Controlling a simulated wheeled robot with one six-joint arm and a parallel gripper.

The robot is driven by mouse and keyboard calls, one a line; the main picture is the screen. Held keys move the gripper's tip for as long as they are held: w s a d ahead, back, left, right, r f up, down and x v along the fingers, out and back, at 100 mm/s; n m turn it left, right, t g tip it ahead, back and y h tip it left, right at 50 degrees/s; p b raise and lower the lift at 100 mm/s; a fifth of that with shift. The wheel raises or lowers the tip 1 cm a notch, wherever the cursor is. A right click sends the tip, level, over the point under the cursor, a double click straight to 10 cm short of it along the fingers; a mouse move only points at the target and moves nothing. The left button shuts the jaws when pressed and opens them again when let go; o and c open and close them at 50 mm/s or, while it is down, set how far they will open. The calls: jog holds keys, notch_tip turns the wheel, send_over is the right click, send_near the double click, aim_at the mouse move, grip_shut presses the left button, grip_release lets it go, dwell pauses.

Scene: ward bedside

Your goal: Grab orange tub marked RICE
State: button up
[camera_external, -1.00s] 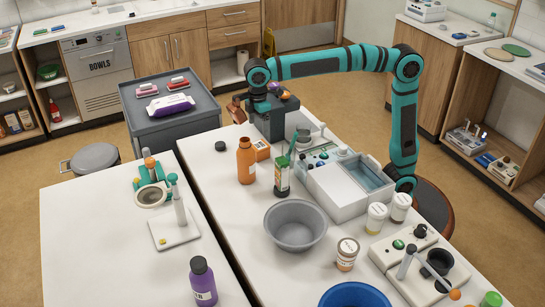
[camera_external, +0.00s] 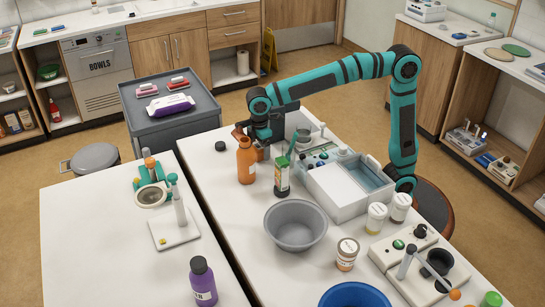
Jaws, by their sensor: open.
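Only a little of the tub shows; my gripper and the bottle hide the rest, and I cannot read a RICE label.
A bottle with a green top (camera_external: 282,176) stands close to the right. A grey bowl (camera_external: 296,226) and a white unit with a basin (camera_external: 345,190) are nearer the camera and right. A black round item (camera_external: 220,146) lies left. The bench's left edge borders a narrow gap.

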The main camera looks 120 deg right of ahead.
jog(key=shift+f, duration=0.1)
jog(key=shift+c, duration=0.4)
jog(key=c, duration=1.1)
jog(key=shift+o, duration=0.2)
